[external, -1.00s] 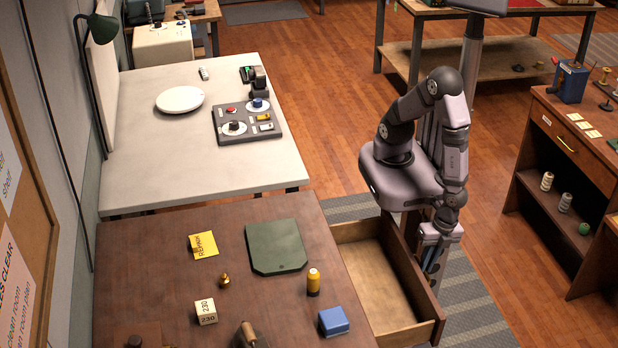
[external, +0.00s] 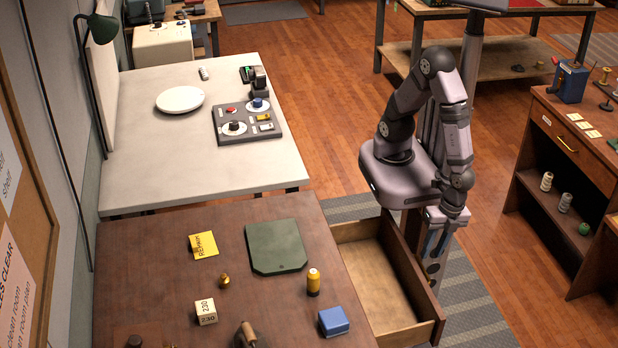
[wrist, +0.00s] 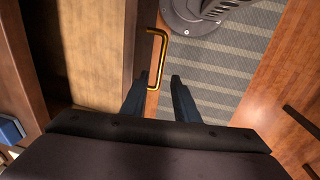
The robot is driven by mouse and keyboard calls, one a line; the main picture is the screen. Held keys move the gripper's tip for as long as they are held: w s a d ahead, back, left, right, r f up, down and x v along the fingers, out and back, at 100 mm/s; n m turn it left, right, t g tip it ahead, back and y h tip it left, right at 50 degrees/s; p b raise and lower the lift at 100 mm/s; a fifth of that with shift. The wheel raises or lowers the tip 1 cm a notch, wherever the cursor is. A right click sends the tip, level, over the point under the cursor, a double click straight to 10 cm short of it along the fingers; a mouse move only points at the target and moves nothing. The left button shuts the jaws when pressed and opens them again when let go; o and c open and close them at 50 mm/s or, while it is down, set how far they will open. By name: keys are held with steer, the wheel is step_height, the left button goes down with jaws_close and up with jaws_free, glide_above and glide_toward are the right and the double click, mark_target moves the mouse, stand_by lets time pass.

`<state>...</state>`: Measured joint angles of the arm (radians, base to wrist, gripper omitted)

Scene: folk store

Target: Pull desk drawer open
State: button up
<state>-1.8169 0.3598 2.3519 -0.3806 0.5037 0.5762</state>
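The desk drawer (external: 372,272) stands pulled well out from the right side of the brown desk (external: 200,270), and its light wooden inside is empty. Its brass handle (wrist: 163,45) is on the outer face, seen from above in the wrist view; the external view hides it. My gripper (wrist: 158,79) is open above the drawer's front edge, with its two dark fingers apart. The handle's near end appears between the fingertips, closer to the left one. The fingers are not closed on it, and the height between them and the handle is hard to tell.
A wooden cabinet (external: 560,190) stands at the right. Striped floor mat (external: 470,300) is clear beyond the drawer front.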

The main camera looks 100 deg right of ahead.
mark_target(422, 266)
steer(key=shift+s+r, duration=0.15)
steer(key=shift+r, duration=0.5)
steer(key=shift+w+d+f+m+p, duration=0.25)
steer(key=shift+f+m+p, duration=0.95)
steer(key=shift+m, duration=4.8)
steer(key=shift+w+d+f+m+p, duration=0.2)
steer(key=shift+f+m+p, duration=1.05)
steer(key=shift+m, duration=4.75)
steer(key=shift+w+d+f+m+p, duration=0.25)
steer(key=shift+f+m+p, duration=0.95)
steer(key=shift+m, duration=4.8)
